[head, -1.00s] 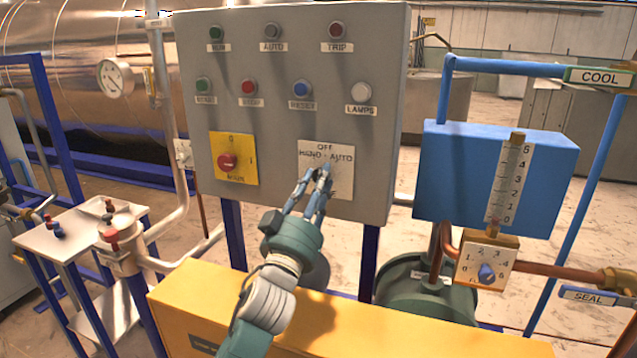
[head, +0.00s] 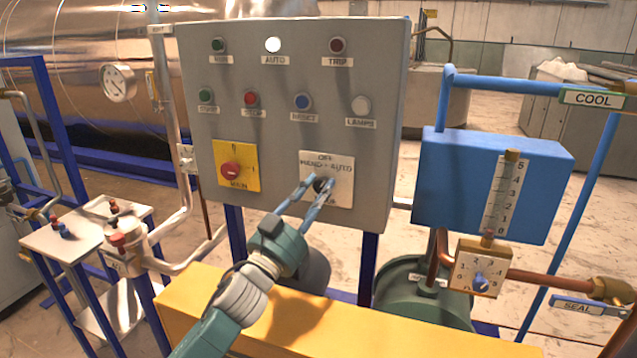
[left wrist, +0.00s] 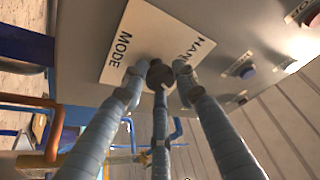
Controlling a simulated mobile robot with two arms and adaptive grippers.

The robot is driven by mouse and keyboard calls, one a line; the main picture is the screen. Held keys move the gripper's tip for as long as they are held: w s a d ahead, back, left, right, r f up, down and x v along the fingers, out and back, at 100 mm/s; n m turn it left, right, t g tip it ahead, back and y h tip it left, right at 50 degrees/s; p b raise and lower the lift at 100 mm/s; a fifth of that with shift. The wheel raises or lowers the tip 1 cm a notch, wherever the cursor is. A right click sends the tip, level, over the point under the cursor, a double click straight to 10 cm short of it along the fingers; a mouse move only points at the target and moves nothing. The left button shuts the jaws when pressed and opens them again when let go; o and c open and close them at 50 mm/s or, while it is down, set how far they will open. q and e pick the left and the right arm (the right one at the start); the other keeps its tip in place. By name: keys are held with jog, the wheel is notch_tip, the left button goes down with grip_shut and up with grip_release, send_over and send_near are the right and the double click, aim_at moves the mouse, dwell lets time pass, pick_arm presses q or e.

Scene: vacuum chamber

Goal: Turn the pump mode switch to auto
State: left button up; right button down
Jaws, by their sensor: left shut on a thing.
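The pump mode switch is a dark knob (head: 321,184) on a white plate (head: 342,196) marked OFF, HAND and AUTO, low on the grey panel. My left gripper (head: 318,187) reaches up from below, its fingers shut around the knob. In the left wrist view the knob (left wrist: 160,73) sits between the fingertips, beside the words MODE and HAND on the plate (left wrist: 150,42). The fingers hide part of the knob, and I cannot tell its pointer direction. The AUTO lamp (head: 272,45) glows white. My right gripper is not in view.
The panel also carries the red main switch (head: 231,169) on a yellow plate and several buttons and lamps. A yellow housing (head: 330,325) lies below my left arm. A blue box (head: 460,185) with a gauge stands at right.

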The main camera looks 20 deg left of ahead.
pick_arm(q)
jog(key=shift+a+m+g+h+p, duration=0.1)
jog(key=shift+m+g+h+p, duration=0.35)
jog(key=shift+m, duration=0.45)
jog(key=shift+m+g+h+p, duration=0.15)
jog(key=shift+m+h+p, duration=0.2)
jog(key=shift+m+p, duration=0.45)
jog(key=shift+f+m, duration=0.1)
jog(key=shift+m, duration=0.3)
jog(key=o, duration=1.1)
jog(key=shift+s+a, duration=0.1)
jog(key=shift+s, duration=0.05)
jog(key=v, duration=1.1)
jog(key=shift+s+a, duration=0.15)
jog(key=shift+s, duration=0.2)
jog(key=shift+f, duration=0.15)
